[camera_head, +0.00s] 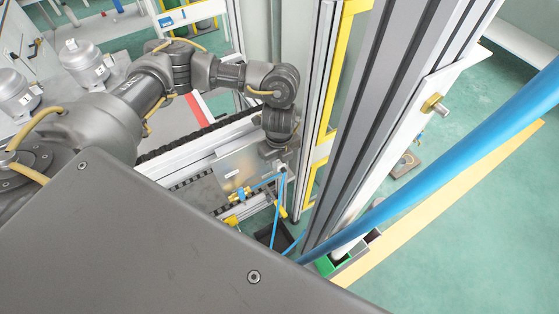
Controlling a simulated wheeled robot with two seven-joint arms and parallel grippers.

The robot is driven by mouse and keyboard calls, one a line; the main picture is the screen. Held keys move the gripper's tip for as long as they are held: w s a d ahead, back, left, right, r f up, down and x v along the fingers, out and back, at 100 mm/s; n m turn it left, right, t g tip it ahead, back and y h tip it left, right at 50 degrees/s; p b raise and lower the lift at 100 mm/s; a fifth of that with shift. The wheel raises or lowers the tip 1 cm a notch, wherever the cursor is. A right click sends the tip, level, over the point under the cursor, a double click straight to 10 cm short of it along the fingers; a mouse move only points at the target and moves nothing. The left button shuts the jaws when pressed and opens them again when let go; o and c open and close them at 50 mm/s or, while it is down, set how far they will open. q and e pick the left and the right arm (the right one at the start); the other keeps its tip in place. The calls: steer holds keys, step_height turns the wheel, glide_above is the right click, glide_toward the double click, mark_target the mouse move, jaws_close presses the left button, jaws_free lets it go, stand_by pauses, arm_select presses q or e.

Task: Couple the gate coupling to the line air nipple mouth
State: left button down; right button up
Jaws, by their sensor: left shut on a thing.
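My left gripper (281,172) is at the lower middle, beneath the grey wrist and close to the silver plate. It is shut on a small part, which I take to be the gate coupling; fingers and wrist hide most of it. Thin blue hose runs down from the grip. A small brass fitting (238,195), which may be the line air nipple, sits left of and below the gripper, at the plate's lower edge. The two look apart. Its mouth is too small to make out. My right gripper is not in view.
A silver plate (238,168) stands beside the dark conveyor chain. A tall aluminium and yellow frame (335,90) rises just right of the gripper. A thick blue hose (455,160) crosses the right side. Grey compressors (84,62) stand at upper left. A green bin (325,264) is below.

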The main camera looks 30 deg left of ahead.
arm_select(q)
steer(key=shift+w+a, duration=0.1)
steer(key=shift+a, duration=0.05)
steer(key=shift+w+a, duration=0.35)
steer(key=shift+a, duration=0.2)
steer(key=shift+w+a, duration=0.3)
steer(key=shift+a, duration=0.25)
stand_by(0.6)
steer(key=c, duration=1.1)
jaws_free()
step_height(320, 180, up, 11)
steer(key=shift+f, duration=0.1)
